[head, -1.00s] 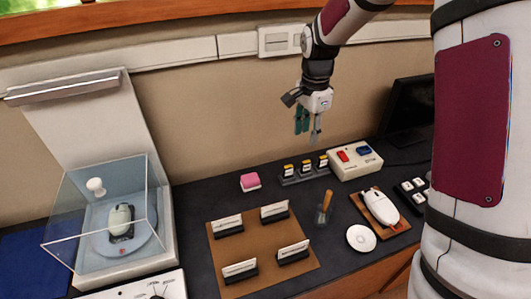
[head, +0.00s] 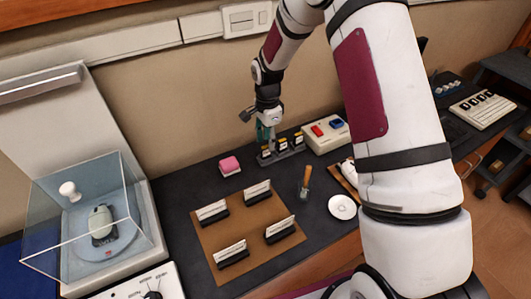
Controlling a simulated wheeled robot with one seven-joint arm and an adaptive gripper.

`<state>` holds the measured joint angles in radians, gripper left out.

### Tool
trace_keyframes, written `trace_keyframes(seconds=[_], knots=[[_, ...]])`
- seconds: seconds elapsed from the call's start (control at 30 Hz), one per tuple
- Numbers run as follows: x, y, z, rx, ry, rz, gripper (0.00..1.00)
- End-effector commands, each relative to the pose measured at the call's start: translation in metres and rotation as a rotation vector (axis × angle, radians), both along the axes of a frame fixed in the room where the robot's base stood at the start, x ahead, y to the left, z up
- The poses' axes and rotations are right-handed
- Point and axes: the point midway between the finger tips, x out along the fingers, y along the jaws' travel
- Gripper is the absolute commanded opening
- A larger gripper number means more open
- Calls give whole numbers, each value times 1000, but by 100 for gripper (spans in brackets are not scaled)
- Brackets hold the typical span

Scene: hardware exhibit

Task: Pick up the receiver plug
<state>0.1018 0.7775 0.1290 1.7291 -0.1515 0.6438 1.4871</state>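Three small plug-like pieces with black, yellow and white parts stand in a dark rack (head: 284,156) near the back of the counter. I cannot read their labels, so I cannot tell which is the receiver plug; they are the left piece (head: 265,152), the middle piece (head: 281,145) and the right piece (head: 298,139). My gripper (head: 267,137) points down just above the left piece. Its teal-padded fingers look apart, with nothing seen between them. I cannot tell whether the fingertips touch the left piece.
A cream box (head: 326,134) with red and blue switches stands right of the rack. A brown mat (head: 240,232) with several card holders lies in front.

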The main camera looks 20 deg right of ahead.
Motion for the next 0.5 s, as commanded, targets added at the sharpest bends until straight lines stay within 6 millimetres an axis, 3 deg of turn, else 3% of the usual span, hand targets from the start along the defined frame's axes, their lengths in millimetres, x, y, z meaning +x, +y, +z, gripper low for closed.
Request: trace_keyframes(seconds=[0.3, 0.5], knots=[[1, 5, -41, 0, 3, 1, 37], [2, 5, -50, 1, 1, 1, 37]])
